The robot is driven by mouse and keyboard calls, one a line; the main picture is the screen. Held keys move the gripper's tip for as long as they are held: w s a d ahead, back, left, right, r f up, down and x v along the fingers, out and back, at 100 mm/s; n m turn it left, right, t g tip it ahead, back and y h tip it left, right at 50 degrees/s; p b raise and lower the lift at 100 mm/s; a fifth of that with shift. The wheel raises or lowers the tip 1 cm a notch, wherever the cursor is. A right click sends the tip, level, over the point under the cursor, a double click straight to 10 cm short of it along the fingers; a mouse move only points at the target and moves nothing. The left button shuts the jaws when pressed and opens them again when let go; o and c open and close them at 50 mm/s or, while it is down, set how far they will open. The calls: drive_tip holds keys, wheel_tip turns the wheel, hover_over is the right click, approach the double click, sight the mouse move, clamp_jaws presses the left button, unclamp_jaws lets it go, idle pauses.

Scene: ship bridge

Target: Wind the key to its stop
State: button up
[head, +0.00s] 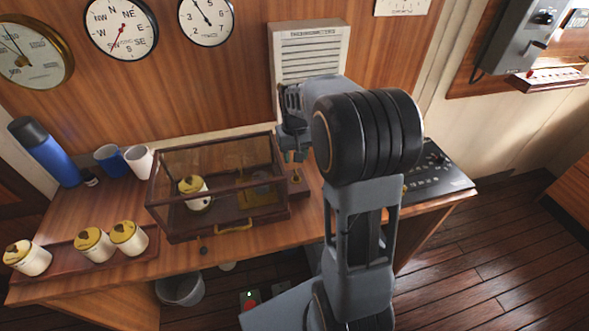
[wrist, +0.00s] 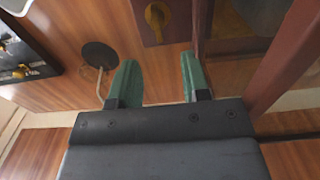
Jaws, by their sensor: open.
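A brass key (wrist: 157,17) stands on a dark wooden base (wrist: 172,34) in the wrist view. The case holds a white drum with a yellow top (head: 195,200) and brass parts. My gripper (wrist: 159,70) is open, with its two green fingers apart and nothing between them. The key lies ahead of the fingertips, roughly in line with the gap, and no contact shows.
Several similar drums (head: 97,251) stand on a wooden tray at the left. A blue flask (head: 45,151) and two mugs (head: 138,162) stand behind. A black control panel (head: 440,172) is at the right. The case frame (wrist: 285,80) runs close beside the right finger.

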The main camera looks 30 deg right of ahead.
sight(295, 170)
drive_tip(key=shift+f, duration=3.6)
clamp_jaws()
